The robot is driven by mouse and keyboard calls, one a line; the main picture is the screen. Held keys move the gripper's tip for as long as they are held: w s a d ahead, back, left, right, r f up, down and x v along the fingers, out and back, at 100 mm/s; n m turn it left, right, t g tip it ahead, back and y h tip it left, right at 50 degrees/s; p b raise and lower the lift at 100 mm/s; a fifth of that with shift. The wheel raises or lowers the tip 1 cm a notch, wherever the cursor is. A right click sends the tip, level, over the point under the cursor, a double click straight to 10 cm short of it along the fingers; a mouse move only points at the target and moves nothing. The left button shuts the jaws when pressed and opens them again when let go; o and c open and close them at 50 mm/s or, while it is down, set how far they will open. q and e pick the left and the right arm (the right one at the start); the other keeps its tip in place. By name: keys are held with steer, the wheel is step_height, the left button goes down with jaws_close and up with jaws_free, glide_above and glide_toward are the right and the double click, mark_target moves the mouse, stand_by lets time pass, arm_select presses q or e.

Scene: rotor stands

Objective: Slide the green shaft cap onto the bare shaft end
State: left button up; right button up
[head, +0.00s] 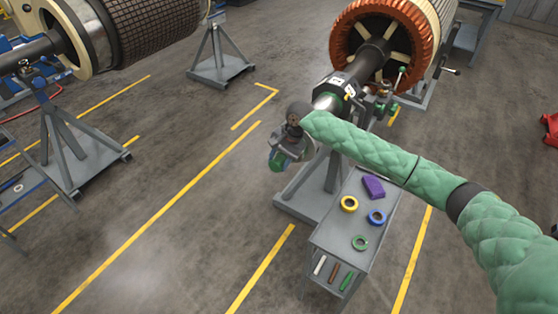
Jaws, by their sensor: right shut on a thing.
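My right arm, in a green quilted sleeve, reaches in from the right. Its gripper (288,147) is shut on the green shaft cap (278,161), which shows only in part below the wrist. The bare shaft end (325,101) is the bright metal stub of the rotor at upper right, just above and to the right of my wrist. The cap is apart from it, lower and to the left in the picture. The wrist hides part of the cap and the fingertips. My left gripper is not in view.
The orange-rimmed rotor (420,25) rests on a grey stand (305,195). A grey cart (335,230) below my arm carries a purple item (373,187) and tape rolls (349,204). Another rotor (150,30) stands at upper left. The floor between has yellow lines and is clear.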

steer(key=shift+w, duration=0.1)
steer(key=o, duration=1.4)
steer(key=shift+d, duration=0.1)
steer(key=shift+p+v, duration=0.85)
steer(key=shift+v, duration=3.65)
